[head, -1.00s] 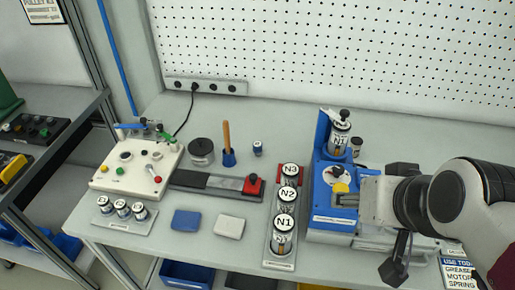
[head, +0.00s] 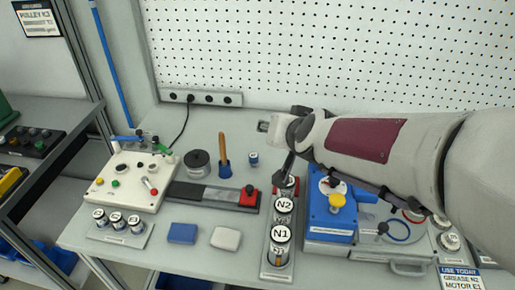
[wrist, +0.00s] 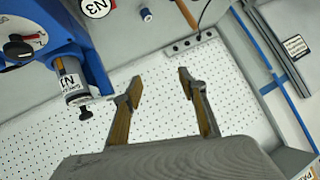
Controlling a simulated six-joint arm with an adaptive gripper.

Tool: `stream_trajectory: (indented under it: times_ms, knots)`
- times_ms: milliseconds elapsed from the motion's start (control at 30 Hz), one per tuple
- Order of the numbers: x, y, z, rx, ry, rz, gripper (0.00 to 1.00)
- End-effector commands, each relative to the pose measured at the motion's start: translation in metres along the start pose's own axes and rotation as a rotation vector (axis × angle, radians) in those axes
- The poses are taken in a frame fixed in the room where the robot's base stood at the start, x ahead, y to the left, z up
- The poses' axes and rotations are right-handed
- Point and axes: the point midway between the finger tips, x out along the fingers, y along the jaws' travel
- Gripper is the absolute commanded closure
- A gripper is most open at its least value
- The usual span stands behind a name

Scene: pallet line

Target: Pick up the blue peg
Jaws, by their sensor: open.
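A small blue cylinder with a pale band, which looks like the blue peg (head: 253,159), stands on the bench right of the wooden-handled tool. It also shows small at the top of the wrist view (wrist: 146,15). My gripper (head: 264,127) is behind and slightly right of it in the head view, pointing left, apart from it. In the wrist view my gripper (wrist: 160,79) has its two fingers spread with nothing between them. The peg lies beyond the fingertips there.
A wooden-handled tool (head: 222,146) stands in a blue cup beside the peg. A dark round jar (head: 198,161) is further left. The N1 and N2 cans (head: 281,236) stand in a tray at front. The blue fixture (head: 322,216) is partly under my arm.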

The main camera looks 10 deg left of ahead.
Motion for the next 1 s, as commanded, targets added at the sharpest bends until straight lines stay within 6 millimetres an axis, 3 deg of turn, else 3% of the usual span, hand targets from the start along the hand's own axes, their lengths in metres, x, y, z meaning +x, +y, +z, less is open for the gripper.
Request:
stream_trajectory:
  times_ms: [267, 533, 1000]
  knots:
    - [0.057, -0.019, 0.001, 0.02, 0.066, 0.037, 0.58]
    - [0.106, -0.03, 0.013, 0.03, 0.127, 0.107, 0.58]
    - [0.172, -0.034, 0.067, -0.001, 0.216, 0.29, 0.58]
